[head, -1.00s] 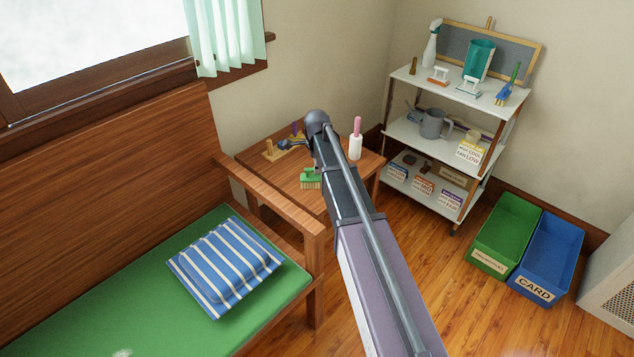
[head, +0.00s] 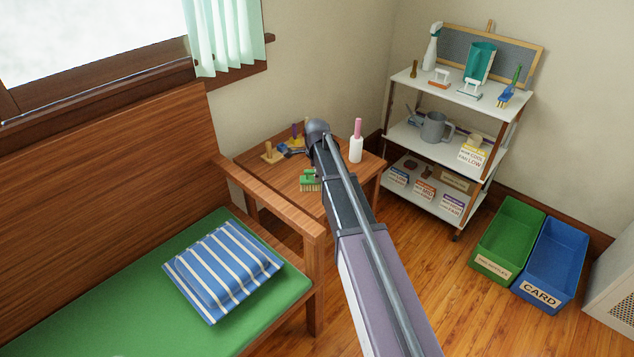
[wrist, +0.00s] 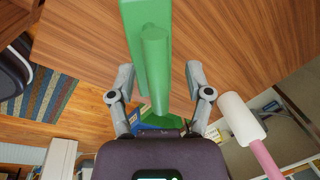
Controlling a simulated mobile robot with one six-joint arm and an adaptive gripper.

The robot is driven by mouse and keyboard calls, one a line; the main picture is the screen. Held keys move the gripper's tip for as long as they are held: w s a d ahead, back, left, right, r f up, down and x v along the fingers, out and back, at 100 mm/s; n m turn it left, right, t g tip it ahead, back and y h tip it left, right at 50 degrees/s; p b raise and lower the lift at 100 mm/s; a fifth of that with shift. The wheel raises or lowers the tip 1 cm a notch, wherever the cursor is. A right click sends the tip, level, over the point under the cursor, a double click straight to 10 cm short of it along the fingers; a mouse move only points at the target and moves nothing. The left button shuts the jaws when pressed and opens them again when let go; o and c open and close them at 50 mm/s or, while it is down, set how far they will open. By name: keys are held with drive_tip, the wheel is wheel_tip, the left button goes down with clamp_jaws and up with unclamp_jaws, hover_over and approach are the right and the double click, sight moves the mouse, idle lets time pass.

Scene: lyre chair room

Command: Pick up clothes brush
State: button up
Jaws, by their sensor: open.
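The clothes brush, a green block with pale bristles (head: 310,181), rests on the small wooden table (head: 285,178), partly hidden by my arm in the head view. In the wrist view a green block with a rounded handle (wrist: 156,60), which looks like the same brush, lies between the two fingers of my gripper (wrist: 160,85). The fingers are spread, with gaps visible on both sides of the green handle. In the head view my gripper is mostly hidden behind my arm.
A white roller with a pink handle (head: 356,142) stands on the table, close beside my right finger in the wrist view (wrist: 240,118). A wooden peg stand (head: 270,154) is at the back left. The bench armrest (head: 265,195) borders the table's left side.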

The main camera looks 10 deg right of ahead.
clamp_jaws()
drive_tip(key=shift+r, duration=0.15)
idle(0.4)
wheel_tip(320, 180, up, 10)
drive_tip(key=p, duration=1)
idle(0.4)
drive_tip(key=c, duration=0.8)
unclamp_jaws()
clamp_jaws()
